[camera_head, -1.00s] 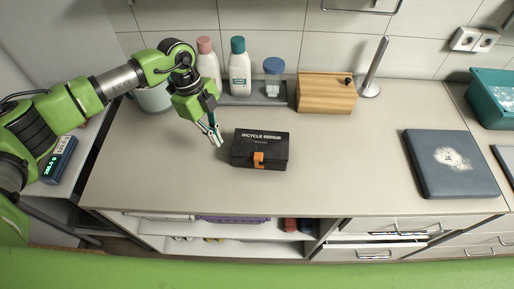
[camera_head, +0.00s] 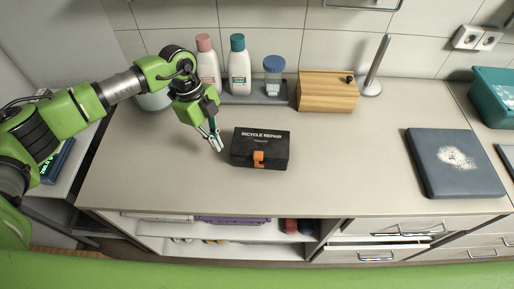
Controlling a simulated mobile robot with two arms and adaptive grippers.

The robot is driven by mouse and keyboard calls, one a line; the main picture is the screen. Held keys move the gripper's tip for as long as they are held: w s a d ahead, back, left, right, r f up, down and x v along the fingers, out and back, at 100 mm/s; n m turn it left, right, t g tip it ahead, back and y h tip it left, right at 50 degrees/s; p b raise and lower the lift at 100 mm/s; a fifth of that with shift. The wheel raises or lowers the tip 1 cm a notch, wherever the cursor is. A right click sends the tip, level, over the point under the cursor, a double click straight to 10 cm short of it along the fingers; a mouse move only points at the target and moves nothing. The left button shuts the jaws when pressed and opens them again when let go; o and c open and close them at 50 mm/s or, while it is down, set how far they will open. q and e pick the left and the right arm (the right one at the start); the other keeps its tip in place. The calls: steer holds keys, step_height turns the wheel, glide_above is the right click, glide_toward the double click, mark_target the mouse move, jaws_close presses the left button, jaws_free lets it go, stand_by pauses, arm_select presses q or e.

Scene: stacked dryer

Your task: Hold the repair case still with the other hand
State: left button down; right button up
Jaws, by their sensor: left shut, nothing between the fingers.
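The black repair case (camera_head: 259,148) lies on the counter, lettered "BICYCLE REPAIR", with an orange latch (camera_head: 258,158) on its front. Its lid is closed. My left gripper (camera_head: 217,146) is just left of the case, its fingers pointing down and shut with nothing between them. A small gap of counter shows between the fingertips and the case's left side. My right gripper is not in view.
Behind stand two bottles (camera_head: 239,66) and a blue-capped jar (camera_head: 274,75) on a grey tray (camera_head: 256,99), and a wooden box (camera_head: 327,92). A dark blue board (camera_head: 455,180) lies at right. The counter (camera_head: 350,150) between case and board is clear.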

mark_target(222, 163)
arm_select(q)
steer(key=shift+w+a+f+b+x, duration=0.15)
steer(key=shift+a+b+x, duration=0.1)
steer(key=shift+b+x, duration=0.8)
steer(key=shift+w+a+b+x, duration=0.2)
steer(key=shift+b+x, duration=0.35)
steer(key=shift+x, duration=0.9)
steer(key=shift+w+a+f+b+x, duration=0.1)
steer(key=shift+a+b+x, duration=0.25)
steer(key=shift+b+x, duration=0.7)
steer(key=shift+f+p, duration=0.1)
steer(key=shift+p, duration=0.2)
steer(key=shift+r+p, duration=0.6)
steer(key=shift+r, duration=0.1)
steer(key=shift+s+d, duration=0.1)
steer(key=shift+d, duration=1)
stand_by(0.7)
